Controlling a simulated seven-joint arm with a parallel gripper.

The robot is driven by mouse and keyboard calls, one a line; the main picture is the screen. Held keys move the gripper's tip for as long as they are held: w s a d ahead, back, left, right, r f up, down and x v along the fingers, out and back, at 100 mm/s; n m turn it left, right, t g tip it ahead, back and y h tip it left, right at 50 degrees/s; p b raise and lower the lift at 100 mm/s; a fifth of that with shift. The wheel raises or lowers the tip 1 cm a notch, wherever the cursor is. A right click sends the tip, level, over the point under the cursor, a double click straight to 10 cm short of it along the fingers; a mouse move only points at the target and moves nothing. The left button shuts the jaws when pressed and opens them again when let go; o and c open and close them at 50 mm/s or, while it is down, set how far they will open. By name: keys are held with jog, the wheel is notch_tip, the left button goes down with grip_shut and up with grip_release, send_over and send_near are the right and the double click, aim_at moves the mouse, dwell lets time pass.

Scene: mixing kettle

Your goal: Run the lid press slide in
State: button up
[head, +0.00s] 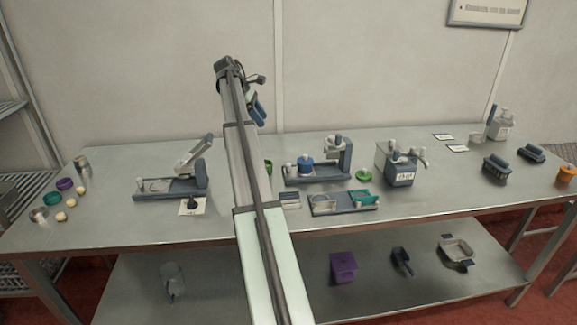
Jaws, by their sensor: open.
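A press-like station (318,174) stands on the table right of my arm, with a dark base and an upright column (347,155) at its right end. A light head (333,142) sticks out leftward from the column. A blue round container (305,164) with a pale knob on top sits on the base, left of the head and not under it. A small pale knob (288,171) shows at the base's left end. My gripper (258,108) is high in front of the wall, above and left of this station, empty and open; its fingers are small in view.
A lever device (186,178) stands left of my arm. A green item (268,167) is partly hidden behind my arm.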

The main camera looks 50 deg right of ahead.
aim_at(288, 164)
jog(key=shift+n+t+y, duration=0.4)
jog(key=shift+n+y, duration=0.2)
jog(key=s+x, duration=0.1)
jog(key=x, duration=0.6)
jog(key=s+a+x, duration=0.1)
jog(key=x, duration=0.6)
jog(key=s+r+x, duration=0.1)
jog(key=s+x, duration=0.1)
jog(key=x, duration=0.5)
jog(key=shift+a, duration=0.35)
jog(key=shift+c, duration=0.5)
grip_shut()
